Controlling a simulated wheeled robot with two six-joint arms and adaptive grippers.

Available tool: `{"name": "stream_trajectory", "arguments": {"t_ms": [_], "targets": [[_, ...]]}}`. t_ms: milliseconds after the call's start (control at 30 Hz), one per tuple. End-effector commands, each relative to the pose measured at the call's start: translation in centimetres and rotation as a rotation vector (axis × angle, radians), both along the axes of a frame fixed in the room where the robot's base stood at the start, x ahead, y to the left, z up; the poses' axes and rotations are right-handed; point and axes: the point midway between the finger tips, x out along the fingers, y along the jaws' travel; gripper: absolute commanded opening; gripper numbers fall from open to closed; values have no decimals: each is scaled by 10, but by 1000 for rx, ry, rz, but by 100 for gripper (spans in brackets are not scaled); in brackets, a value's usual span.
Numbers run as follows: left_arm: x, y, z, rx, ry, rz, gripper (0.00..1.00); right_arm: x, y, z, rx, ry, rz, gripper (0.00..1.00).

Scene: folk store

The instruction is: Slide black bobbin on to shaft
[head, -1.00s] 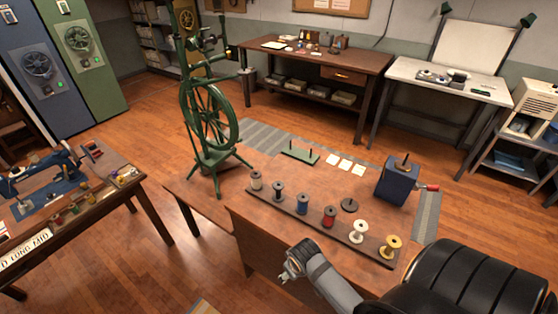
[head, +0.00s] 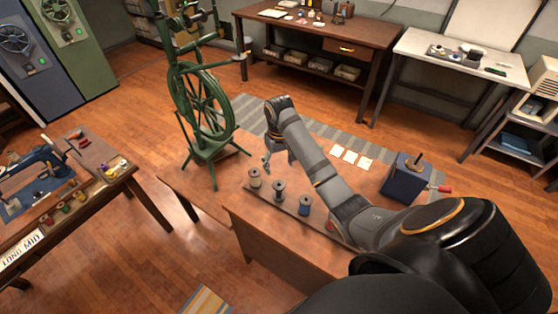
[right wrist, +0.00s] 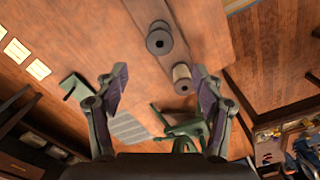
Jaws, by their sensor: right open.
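The black bobbin (head: 279,190) stands upright on the wooden rack, between a tan bobbin (head: 255,177) and a blue one (head: 304,205). In the right wrist view the black bobbin (right wrist: 159,38) lies at the top, between and beyond the fingertips, with the tan bobbin (right wrist: 183,80) below it. My right gripper (head: 279,165) is open and empty, behind and above these two bobbins; its spread fingers (right wrist: 160,72) show in the wrist view. A blue box (head: 402,178) with an upright shaft (head: 418,160) and red handle stands at the table's right. My left gripper is out of view.
A green spinning wheel (head: 205,105) stands left of my gripper. White cards (head: 351,156) lie near the table's back edge. My right arm covers other bobbins. A green pegged stand (right wrist: 75,86) shows in the wrist view. A sewing table (head: 95,185) stands left.

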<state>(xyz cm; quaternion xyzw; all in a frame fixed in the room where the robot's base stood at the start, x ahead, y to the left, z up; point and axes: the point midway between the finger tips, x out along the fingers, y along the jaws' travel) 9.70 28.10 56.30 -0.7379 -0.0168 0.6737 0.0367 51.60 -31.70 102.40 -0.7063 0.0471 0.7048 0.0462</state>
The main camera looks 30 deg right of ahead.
Motion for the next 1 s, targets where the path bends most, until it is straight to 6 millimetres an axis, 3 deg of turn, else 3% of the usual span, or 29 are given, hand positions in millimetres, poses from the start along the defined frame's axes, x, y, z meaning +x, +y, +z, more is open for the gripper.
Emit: {"name": "stream_trajectory", "arguments": {"t_ms": [200,467,600,1000], "targets": [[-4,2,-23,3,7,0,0,0,0,-20,0,0,0,69],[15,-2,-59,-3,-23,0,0,0,0,-51,0,-1,1,69],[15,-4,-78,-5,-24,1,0,0,0,-67,0,-1,1,69],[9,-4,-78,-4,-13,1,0,0,0,-107,1,0,1,69]]}}
